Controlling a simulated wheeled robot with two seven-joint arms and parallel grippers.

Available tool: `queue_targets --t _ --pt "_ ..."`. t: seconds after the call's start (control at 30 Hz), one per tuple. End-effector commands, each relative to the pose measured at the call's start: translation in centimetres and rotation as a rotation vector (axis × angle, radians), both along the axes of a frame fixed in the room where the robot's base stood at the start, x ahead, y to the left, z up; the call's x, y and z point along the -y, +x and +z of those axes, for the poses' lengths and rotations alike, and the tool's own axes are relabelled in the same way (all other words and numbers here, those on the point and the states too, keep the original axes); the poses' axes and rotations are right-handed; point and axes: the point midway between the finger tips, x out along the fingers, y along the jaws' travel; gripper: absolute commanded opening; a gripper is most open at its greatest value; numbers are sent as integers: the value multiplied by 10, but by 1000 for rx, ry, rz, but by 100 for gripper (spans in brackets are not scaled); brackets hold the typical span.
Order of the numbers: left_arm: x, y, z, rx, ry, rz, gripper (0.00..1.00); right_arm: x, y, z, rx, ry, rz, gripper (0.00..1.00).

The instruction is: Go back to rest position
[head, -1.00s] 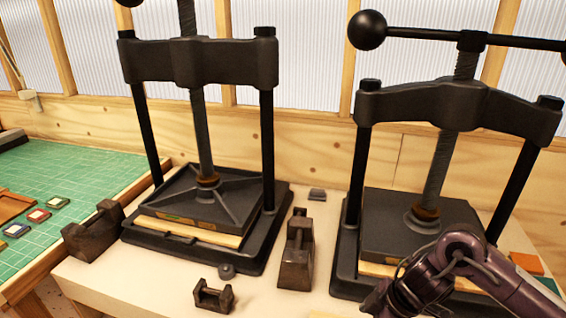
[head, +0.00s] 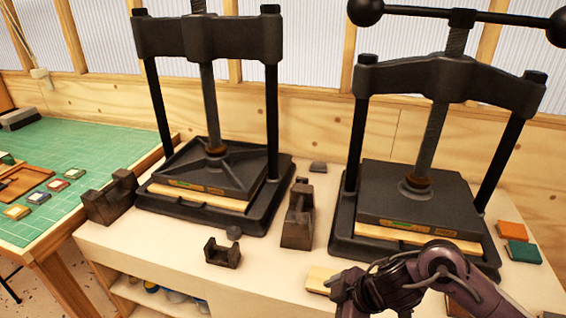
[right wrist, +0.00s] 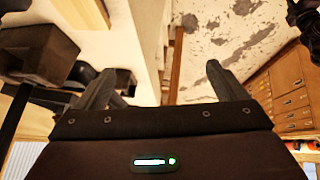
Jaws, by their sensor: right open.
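My right arm (head: 440,262) comes in from the lower right of the head view, its bent wrist low in front of the right press. In the right wrist view my right gripper (right wrist: 160,85) has its two fingers spread wide apart with nothing between them. Pale floor and the bench edge show beyond the fingers. In the head view its fingertips cannot be made out. My left gripper and arm are not in view.
Two black presses, left (head: 215,165) and right (head: 415,195), stand on the bench (head: 150,245). Dark metal weights (head: 298,215) sit between and beside them. A pale wooden block (head: 320,279) lies by my right arm. A green mat (head: 90,150) covers the left table.

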Motion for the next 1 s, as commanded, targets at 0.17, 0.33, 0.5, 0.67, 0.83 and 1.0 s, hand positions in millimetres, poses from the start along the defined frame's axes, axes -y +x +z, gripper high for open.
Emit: queue_targets --t 0.17,0.33,0.5,0.67,0.83,1.0 --pt "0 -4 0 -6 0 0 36 -41 -1 7 114 86 -52 92" --pt "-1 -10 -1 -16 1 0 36 -61 -2 24 212 165 -238 92" --pt "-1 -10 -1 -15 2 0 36 -26 -13 28 181 156 -576 92" --pt "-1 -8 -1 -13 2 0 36 21 -41 13 56 86 -816 92" --pt "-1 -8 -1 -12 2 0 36 58 -79 -4 -94 17 -989 92" --pt "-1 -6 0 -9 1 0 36 86 -121 -19 -250 -45 -1118 92"
